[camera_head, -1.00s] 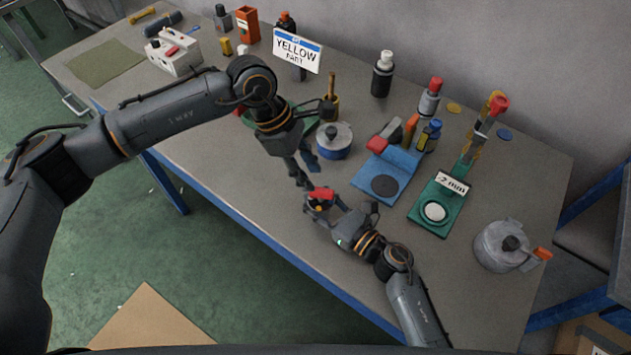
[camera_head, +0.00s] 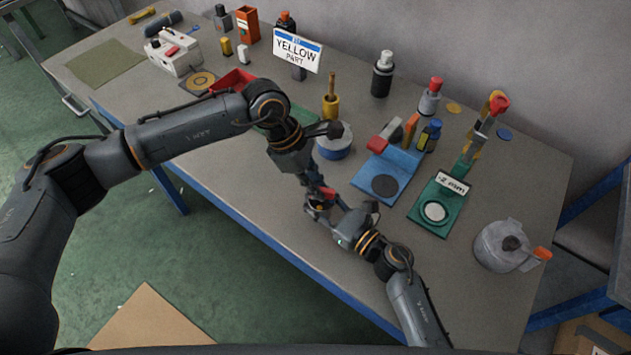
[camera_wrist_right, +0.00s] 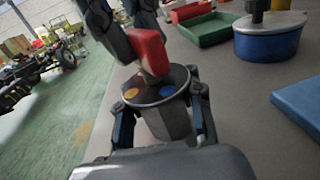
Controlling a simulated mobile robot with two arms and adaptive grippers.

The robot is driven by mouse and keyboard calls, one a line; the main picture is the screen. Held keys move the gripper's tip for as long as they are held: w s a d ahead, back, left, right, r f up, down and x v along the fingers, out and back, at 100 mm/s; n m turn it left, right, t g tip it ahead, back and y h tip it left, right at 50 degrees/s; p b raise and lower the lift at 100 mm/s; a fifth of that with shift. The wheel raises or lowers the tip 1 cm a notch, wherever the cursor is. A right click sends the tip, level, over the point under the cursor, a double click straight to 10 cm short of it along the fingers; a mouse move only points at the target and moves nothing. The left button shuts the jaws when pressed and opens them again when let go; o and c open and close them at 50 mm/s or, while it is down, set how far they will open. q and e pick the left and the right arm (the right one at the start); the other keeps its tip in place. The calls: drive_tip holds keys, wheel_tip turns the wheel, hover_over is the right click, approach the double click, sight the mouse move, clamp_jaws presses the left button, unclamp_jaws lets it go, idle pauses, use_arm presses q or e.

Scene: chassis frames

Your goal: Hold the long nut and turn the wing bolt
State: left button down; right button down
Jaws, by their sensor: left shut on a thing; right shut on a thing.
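The red wing bolt (camera_head: 328,192) sits on top of the long nut (camera_head: 318,206), near the table's front edge. In the right wrist view the red wing bolt (camera_wrist_right: 148,50) stands above a dark round disc with an orange and a blue spot (camera_wrist_right: 158,87). The grey faceted body of the long nut (camera_wrist_right: 167,122) shows below the disc. My right gripper (camera_wrist_right: 163,117) is shut on the long nut, one finger on each side. My left gripper (camera_head: 322,187) comes from above and is shut on the wing bolt. Its fingers partly hide the bolt.
A blue-sided round pot (camera_head: 334,152) and a blue stand with a dark disc (camera_head: 406,172) are behind the grippers. A green stand (camera_head: 432,228) and a grey round pot (camera_head: 496,262) are to the right. Bottles stand further back. The front left tabletop is clear.

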use_arm(q)
drive_tip(key=shift+w+a+n, duration=0.1)
drive_tip(key=shift+w+n, duration=0.2)
use_arm(e)
drive_tip(key=shift+s+a, duration=0.15)
drive_tip(key=shift+a, duration=0.05)
use_arm(q)
drive_tip(key=shift+t, duration=0.3)
drive_tip(key=n+t, duration=0.1)
drive_tip(key=n, duration=0.3)
drive_tip(key=shift+s+r, duration=0.1)
use_arm(e)
drive_tip(key=shift+s+a, duration=0.1)
use_arm(q)
drive_tip(key=shift+n+t+y, duration=0.3)
drive_tip(key=shift+n+t, duration=0.8)
drive_tip(key=shift+n, duration=1.3)
drive_tip(key=shift+a, duration=0.1)
drive_tip(key=c, duration=1.4)
unclamp_jaws()
drive_tip(key=shift+s, duration=0.3)
use_arm(e)
drive_tip(key=shift+d, duration=0.2)
